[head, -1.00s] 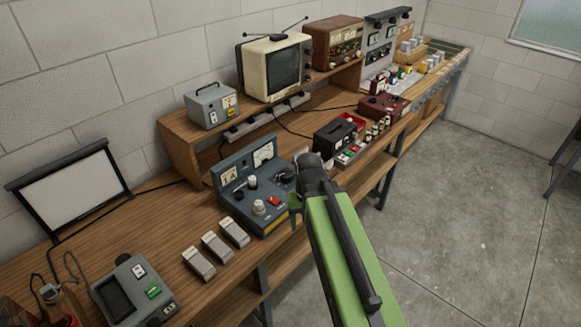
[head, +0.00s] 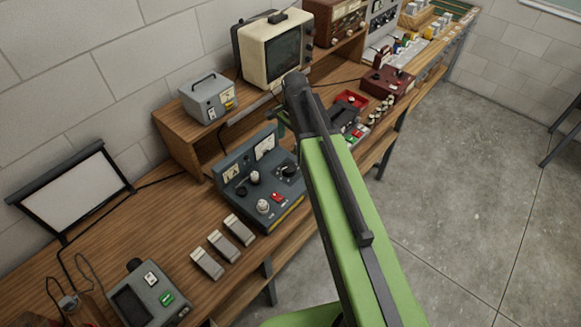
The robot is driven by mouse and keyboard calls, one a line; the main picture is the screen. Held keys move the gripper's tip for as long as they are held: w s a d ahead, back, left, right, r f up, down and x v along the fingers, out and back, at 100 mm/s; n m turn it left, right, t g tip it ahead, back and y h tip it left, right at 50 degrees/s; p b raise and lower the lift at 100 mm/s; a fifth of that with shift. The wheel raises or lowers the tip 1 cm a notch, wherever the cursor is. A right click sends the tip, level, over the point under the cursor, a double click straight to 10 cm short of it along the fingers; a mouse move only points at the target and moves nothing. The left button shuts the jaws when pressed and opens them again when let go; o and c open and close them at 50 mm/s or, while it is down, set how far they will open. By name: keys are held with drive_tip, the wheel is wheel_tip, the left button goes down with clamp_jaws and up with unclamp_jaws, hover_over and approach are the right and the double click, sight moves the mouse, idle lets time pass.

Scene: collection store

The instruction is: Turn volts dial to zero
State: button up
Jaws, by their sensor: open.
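A blue-grey instrument unit (head: 235,200) stands on the wooden bench, with two white-faced meters on its upright back panel. Its sloping top carries a black dial (head: 288,170) at the right, a pale-capped knob (head: 254,178), a white knob (head: 263,206) at the front and a red switch (head: 278,197). The labels are too small to read, so I cannot tell which is the volts dial. My gripper (head: 279,120) is open, above and behind the unit's right end, apart from the dials. My arm hides most of it.
Three grey blocks (head: 223,246) lie left of the unit. A grey meter box (head: 208,98) and cream television (head: 275,52) stand on the raised shelf behind. A black box (head: 343,115) and red box (head: 388,83) are to the right. Open floor lies in front.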

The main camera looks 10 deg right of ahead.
sight(289, 167)
drive_tip(key=f+b, duration=0.4)
drive_tip(key=f, duration=0.1)
drive_tip(key=f+b, duration=0.9)
drive_tip(key=shift+w+a+f+b, duration=0.15)
drive_tip(key=shift+w+f+b, duration=0.15)
drive_tip(key=shift+w+f, duration=0.1)
drive_tip(key=shift+r, duration=0.1)
drive_tip(key=shift+s, duration=0.1)
drive_tip(key=c, duration=1.4)
